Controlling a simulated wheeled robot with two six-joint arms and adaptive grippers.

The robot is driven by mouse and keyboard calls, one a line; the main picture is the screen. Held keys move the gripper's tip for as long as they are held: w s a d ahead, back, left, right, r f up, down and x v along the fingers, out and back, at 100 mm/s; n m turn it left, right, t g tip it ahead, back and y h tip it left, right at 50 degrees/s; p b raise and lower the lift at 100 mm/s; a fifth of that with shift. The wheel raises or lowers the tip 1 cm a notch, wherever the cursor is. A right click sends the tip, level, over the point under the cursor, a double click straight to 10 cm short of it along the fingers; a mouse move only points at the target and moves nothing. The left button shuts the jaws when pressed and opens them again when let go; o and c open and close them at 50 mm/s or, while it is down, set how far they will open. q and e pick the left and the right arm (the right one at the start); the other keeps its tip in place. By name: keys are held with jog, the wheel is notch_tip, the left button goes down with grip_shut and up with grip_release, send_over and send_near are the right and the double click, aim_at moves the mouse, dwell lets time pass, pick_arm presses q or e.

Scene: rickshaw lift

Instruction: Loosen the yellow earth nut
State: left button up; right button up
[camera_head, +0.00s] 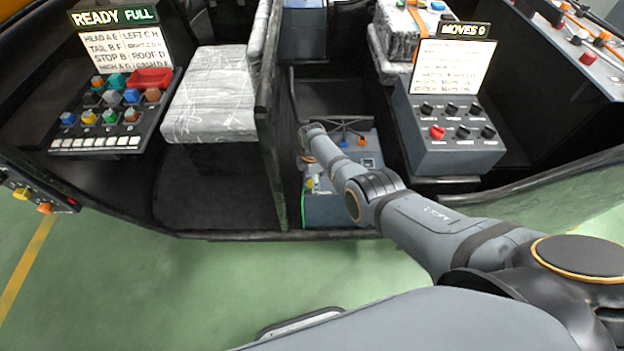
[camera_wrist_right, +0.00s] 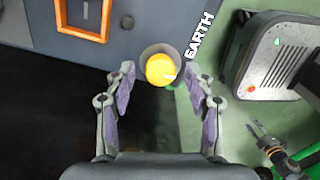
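The yellow earth nut (camera_wrist_right: 160,69) sits in a round grey collar at the edge of a grey panel in the right wrist view, with the white word EARTH beside it. My right gripper (camera_wrist_right: 161,77) is open, with one finger on each side of the nut and a visible gap to both. I cannot tell how the fingertips' height compares with the nut's. In the head view my right arm reaches in from the right to the low grey box (camera_head: 335,210) in the middle; the gripper there is small and partly hidden by the arm. My left gripper is not in view.
An orange square frame (camera_wrist_right: 83,18) lies on the panel. A grey-and-white unit (camera_wrist_right: 275,55) and a tool-like item (camera_wrist_right: 270,145) are at the right. A button console (camera_head: 110,110), a padded seat (camera_head: 212,95) and a knob box (camera_head: 450,130) flank the box.

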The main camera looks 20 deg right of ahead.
notch_tip(320, 180, up, 12)
dwell(0.6)
dwell(0.4)
